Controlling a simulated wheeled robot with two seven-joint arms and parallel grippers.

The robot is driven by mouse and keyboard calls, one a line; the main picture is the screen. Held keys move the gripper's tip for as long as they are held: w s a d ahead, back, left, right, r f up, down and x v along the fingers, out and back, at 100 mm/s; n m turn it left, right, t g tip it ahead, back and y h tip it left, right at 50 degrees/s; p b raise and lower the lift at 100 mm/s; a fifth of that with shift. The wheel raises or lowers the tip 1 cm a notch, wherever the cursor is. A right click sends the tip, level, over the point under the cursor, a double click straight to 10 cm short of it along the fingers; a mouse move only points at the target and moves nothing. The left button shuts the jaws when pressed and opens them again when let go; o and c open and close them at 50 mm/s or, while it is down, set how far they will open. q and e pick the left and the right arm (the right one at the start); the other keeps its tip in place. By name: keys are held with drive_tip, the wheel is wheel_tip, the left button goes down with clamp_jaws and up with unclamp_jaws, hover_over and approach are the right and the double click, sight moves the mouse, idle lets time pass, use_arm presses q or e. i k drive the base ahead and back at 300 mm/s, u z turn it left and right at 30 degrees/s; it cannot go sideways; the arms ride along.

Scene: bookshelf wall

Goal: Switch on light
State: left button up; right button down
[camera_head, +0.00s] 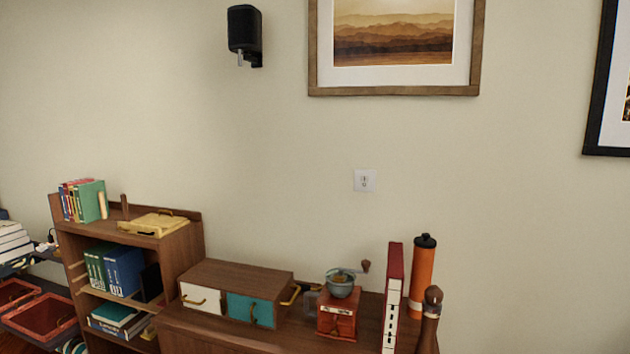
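A small white wall plate (364,181) is fixed on the beige wall, right of the middle of the head view and below the framed landscape picture. It has small dark marks in its centre; whether it is a switch or an outlet is too small to tell. No lamp is clearly visible. Neither of my grippers shows in this view.
A wooden cabinet (190,333) below the plate carries a drawer box (238,275), a coffee grinder (337,315), a red binder (394,290), an orange bottle (422,280) and a pepper mill (430,315). A bookshelf (185,245) stands left. A black speaker (244,30) hangs above.

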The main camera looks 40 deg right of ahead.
sight(364, 180)
drive_tip(key=z, duration=0.05)
drive_tip(key=i, duration=0.9)
drive_tip(key=z, duration=0.75)
drive_tip(key=i, duration=0.7)
drive_tip(key=z, duration=0.55)
